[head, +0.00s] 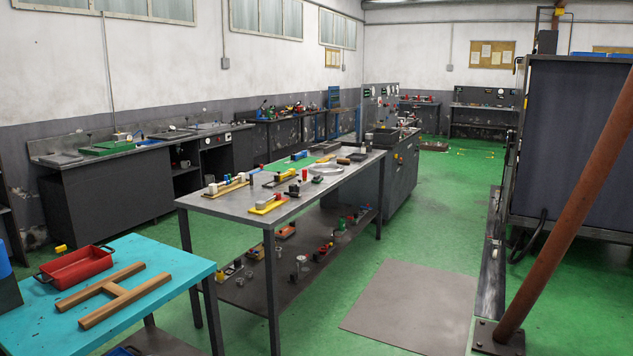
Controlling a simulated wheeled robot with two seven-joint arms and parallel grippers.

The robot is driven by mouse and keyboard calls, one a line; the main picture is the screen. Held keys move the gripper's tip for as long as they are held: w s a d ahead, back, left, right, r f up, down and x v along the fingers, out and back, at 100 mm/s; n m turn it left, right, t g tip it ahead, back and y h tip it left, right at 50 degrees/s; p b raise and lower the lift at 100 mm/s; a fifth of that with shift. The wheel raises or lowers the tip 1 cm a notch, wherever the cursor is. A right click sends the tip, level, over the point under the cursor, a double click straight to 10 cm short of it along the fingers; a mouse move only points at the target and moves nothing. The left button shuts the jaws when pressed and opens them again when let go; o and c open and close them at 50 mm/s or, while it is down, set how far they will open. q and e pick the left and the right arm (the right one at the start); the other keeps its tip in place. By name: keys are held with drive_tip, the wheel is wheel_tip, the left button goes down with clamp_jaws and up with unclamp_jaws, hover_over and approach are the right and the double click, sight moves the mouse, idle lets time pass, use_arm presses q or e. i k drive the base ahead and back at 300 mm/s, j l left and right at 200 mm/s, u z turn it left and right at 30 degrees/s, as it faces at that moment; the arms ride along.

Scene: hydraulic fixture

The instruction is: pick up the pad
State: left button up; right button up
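I cannot tell for sure which thing is the pad. A grey metal table (228,206) in the middle carries several small fixtures. One near its front edge has a yellow base (268,205) with a red part and a white part on it. Another yellow-based piece (280,177) lies farther back. A flat green strip (292,164) lies toward the table's far side, with small blue and yellow parts by it. These things are small and their details are hard to make out. Neither of my grippers is in view.
A turquoise table (170,262) at the lower left holds a red tray (75,268) and a wooden H-shaped frame (113,294). A flat grey plate (410,306) lies on the green floor. A slanted rusty post (568,210) stands at right. Open floor lies right of the grey table.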

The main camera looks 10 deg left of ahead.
sight(316, 179)
drive_tip(key=i+z, duration=0.2)
drive_tip(key=i, duration=3.75)
drive_tip(key=i+l+u, duration=0.2)
drive_tip(key=i, duration=0.25)
drive_tip(key=i+u, duration=0.15)
drive_tip(key=i, duration=0.3)
drive_tip(key=i+l+u, duration=0.2)
drive_tip(key=i, duration=0.25)
drive_tip(key=i+l+u, duration=0.15)
drive_tip(key=i+l, duration=0.15)
drive_tip(key=i, duration=0.1)
